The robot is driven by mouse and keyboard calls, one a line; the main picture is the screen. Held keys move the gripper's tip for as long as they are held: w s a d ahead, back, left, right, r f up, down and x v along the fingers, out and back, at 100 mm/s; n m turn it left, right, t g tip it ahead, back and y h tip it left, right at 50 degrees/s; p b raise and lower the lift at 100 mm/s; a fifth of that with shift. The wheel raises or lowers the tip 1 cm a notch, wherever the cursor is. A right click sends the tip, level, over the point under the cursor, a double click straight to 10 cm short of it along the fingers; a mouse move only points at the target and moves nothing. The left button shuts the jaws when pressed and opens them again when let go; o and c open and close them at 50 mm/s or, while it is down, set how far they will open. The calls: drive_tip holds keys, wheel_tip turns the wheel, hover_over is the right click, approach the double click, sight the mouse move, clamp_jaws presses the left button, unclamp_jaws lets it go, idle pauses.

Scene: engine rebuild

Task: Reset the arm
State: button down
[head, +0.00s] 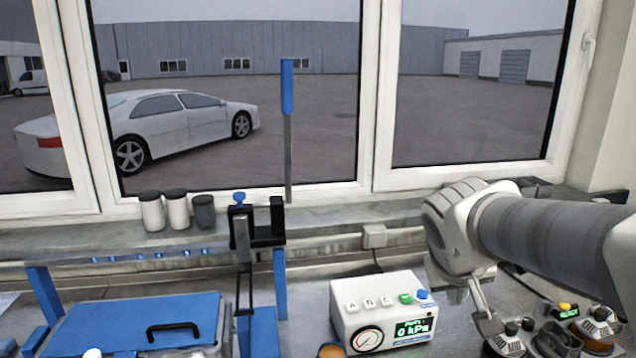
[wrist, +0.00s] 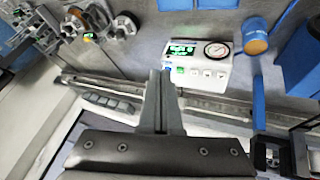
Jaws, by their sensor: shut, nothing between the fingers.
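My arm (head: 545,240) reaches in from the right in the head view, with its pale wrist (head: 462,225) bent down over the bench. My gripper (wrist: 160,76) is shut and empty in the wrist view, its two fingers together. In the head view the fingers are partly hidden and hard to pick out from the parts behind them. The white gauge box (head: 380,312) stands left of my wrist, apart from it, and its display reads 0 kPa. It also shows in the wrist view (wrist: 208,80).
A blue case (head: 130,325) with a black handle lies at the left. A black and blue press-like stand (head: 258,237) is at the centre. Metal engine parts (head: 505,338) lie below my wrist. Three small jars (head: 177,210) stand on the windowsill. An amber round piece (wrist: 257,46) is beside the box.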

drive_tip(key=s+a+f+y, duration=0.1)
drive_tip(key=s+a+y, duration=0.2)
drive_tip(key=s+a, duration=0.4)
drive_tip(key=s, duration=0.6)
drive_tip(key=shift+s+f+n+y, duration=0.3)
drive_tip(key=shift+s+f+y, duration=0.1)
